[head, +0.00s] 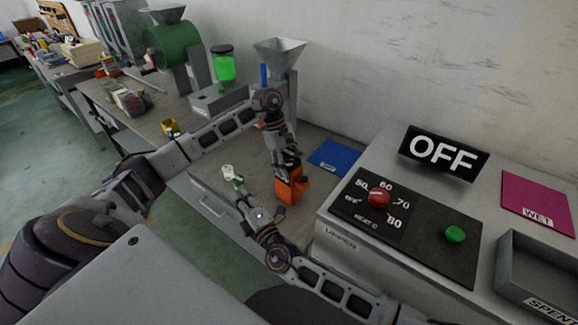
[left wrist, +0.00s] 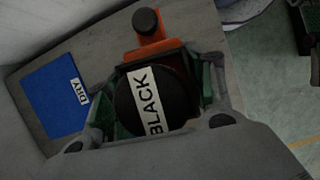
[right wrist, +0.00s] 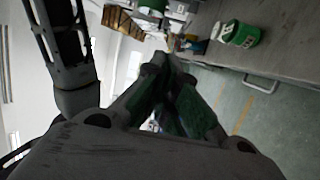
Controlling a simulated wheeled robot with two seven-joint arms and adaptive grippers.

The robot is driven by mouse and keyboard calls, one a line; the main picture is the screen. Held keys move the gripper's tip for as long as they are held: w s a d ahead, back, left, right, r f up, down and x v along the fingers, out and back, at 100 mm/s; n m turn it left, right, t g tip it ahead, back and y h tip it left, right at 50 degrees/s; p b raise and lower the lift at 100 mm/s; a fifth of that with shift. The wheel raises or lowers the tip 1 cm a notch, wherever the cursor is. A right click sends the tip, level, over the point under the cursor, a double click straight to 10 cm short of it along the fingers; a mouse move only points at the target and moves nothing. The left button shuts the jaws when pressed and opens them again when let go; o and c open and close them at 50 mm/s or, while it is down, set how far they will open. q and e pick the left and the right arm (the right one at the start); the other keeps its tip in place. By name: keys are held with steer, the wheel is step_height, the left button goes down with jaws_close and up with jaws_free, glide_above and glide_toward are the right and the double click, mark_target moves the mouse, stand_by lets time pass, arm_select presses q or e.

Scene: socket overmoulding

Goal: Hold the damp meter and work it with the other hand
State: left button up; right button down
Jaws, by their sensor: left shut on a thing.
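An orange device (head: 291,187), which I take to be the damp meter, is in my left gripper (head: 288,165), just above the front of the bench. In the left wrist view, the green-padded fingers close around a black round part (left wrist: 172,101) lettered BLACK. The orange body (left wrist: 150,53) with a black knob (left wrist: 147,22) shows beyond it. My right gripper (head: 231,175) is to the left of the orange device in the head view, apart from it. In the right wrist view its fingertips (right wrist: 166,72) come together with nothing visible between them.
A grey cabinet with a red knob (head: 379,198), a green button (head: 455,234) and an OFF sign (head: 443,153) stands at right. A blue DRY mat (head: 331,157), pink WET mat (head: 537,204) and SPENT tray (head: 512,262) are nearby. A hopper (head: 279,50) stands behind.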

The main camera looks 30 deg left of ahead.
steer(key=d+r+n+t+h, duration=0.1)
steer(key=d+r+t, duration=0.35)
steer(key=r, duration=0.85)
steer(key=d+r+n+t, duration=0.1)
steer(key=d+r+t, duration=0.3)
steer(key=r, duration=0.8)
steer(key=d+r+n+t+h, duration=0.1)
steer(key=d+r+t, duration=0.35)
steer(key=r, duration=0.85)
steer(key=w+f+m+g+h, duration=0.25)
steer(key=w+f+h, duration=0.65)
steer(key=w, duration=0.5)
steer(key=w+f+n+g+h, duration=0.1)
steer(key=w+f+g+h, duration=0.1)
steer(key=f+g, duration=0.7)
steer(key=shift+w+f+g, duration=0.35)
steer(key=shift+w+f, duration=0.3)
steer(key=shift+f, duration=3.65)
steer(key=shift+d+n, duration=0.1)
steer(key=shift+n, duration=0.15)
steer(key=shift+f, duration=0.1)
